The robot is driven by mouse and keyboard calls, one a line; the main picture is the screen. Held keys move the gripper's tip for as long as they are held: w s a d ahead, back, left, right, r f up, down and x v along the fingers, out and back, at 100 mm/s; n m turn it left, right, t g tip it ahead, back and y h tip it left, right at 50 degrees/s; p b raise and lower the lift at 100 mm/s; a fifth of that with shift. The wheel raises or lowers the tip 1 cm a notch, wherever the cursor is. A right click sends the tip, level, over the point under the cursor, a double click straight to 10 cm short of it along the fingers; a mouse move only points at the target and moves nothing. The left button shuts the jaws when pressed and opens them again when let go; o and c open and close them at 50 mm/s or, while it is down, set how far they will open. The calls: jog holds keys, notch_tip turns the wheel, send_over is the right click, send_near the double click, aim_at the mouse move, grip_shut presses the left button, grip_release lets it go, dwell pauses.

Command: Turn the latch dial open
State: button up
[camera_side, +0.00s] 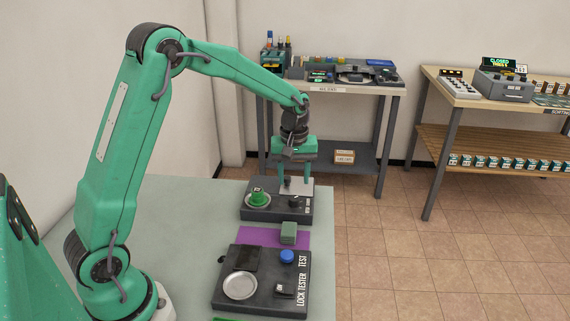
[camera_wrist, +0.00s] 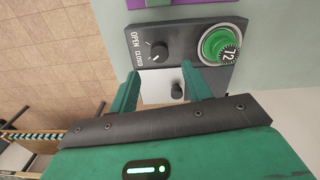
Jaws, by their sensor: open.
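A dark lock box (camera_side: 262,214) stands on the table, with a green numbered dial (camera_side: 258,198) on its left. A small black knob (camera_side: 294,201) sits on its right; in the wrist view this knob (camera_wrist: 158,50) is beside the words OPEN and CLOSED. A pale plate with a dark peg-like knob (camera_wrist: 177,91) adjoins the box. My gripper (camera_wrist: 160,74) is open and empty over the plate, its fingers apart on either side of it. In the side view my gripper (camera_side: 294,181) is behind the black knob, not around it. Whether the fingers touch the plate I cannot tell.
A purple mat (camera_side: 258,237) with a grey-green block (camera_side: 288,233) lies in front of the box. Nearer is a lock tester (camera_side: 262,297) with a round metal dish and a blue knob. Shelving tables (camera_side: 340,88) stand beyond. Bare table lies left.

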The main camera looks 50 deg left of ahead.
aim_at(293, 197)
jog(key=shift+f, duration=3.35)
jog(key=c, duration=1)
jog(key=shift+m, duration=0.4)
jog(key=m, duration=0.9)
jog(key=shift+m, duration=0.3)
jog(key=shift+a+m, duration=0.1)
jog(key=shift+m, duration=1.6)
